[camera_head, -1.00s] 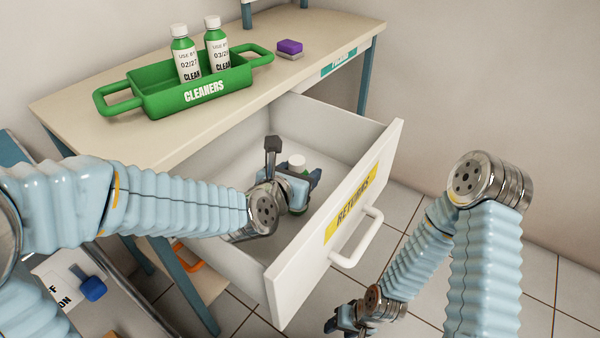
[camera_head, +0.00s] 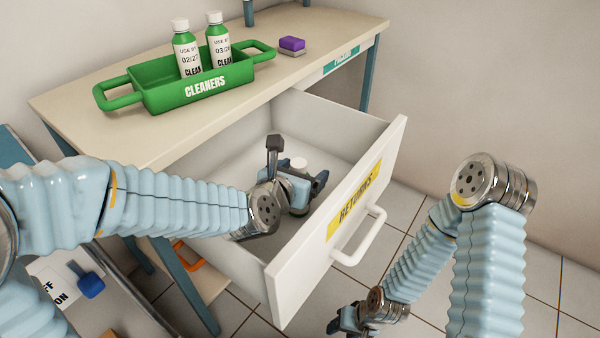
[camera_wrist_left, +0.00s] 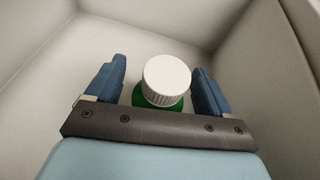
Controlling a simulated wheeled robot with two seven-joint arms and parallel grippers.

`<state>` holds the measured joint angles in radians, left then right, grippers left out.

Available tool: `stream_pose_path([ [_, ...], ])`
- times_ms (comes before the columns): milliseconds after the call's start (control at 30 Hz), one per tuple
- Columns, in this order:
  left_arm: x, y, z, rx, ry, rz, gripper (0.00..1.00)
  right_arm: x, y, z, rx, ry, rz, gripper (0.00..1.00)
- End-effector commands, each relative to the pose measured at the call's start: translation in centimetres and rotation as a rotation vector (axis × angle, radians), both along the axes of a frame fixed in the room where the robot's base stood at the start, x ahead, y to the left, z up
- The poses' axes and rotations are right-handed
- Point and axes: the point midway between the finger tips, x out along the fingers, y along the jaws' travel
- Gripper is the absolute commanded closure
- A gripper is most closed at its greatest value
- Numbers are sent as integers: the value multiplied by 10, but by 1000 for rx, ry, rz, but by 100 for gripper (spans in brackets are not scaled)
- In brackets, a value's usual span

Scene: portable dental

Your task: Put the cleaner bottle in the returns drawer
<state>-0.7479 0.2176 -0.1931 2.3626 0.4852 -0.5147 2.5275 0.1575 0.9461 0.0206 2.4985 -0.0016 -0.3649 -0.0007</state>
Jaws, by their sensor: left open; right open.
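In the left wrist view the bottle (camera_wrist_left: 166,82) shows from above, with a white cap and green shoulder, upright between the fingers. My left gripper (camera_head: 305,178) is down in the drawer. Its fingers (camera_wrist_left: 163,88) are open on either side of the bottle, with a gap at each side. My right gripper (camera_head: 340,322) is low on the right, outside the drawer, open, partly hidden.
A green cleaners caddy (camera_head: 170,97) on the bench (camera_head: 60,98) holds two more bottles (camera_head: 186,50). A purple and grey sponge (camera_head: 291,46) lies right of it. The drawer front with its white handle (camera_head: 360,240) faces right. Drawer floor around the bottle looks clear.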

Motion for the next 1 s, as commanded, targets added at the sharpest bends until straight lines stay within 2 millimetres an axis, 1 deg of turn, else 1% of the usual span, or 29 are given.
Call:
stream_pose_path([
  [133,0,0,9,2,0,-1,18,-1,2,11,3,2,3,49],
  [233,0,0,21,2,0,-1,18,-2,5,28,8,4,9,49],
  [267,-6,3,19,-2,-1,-1,18,-2,6,22,9,3,11,49],
  [333,-23,11,24,-4,-3,-1,18,-2,5,19,8,4,9,49],
  [500,-65,30,45,-5,-3,0,18,-2,5,27,9,4,11,49],
  [533,-68,32,41,-6,-4,2,18,-2,5,18,9,3,10,49],
  [600,-78,36,45,-6,-5,2,18,-2,5,10,8,3,8,49],
  [800,-94,44,53,-2,-2,4,18,-1,1,1,2,1,2,49],
  [1000,-101,46,57,0,0,0,18,0,0,-1,0,0,0,49],
])
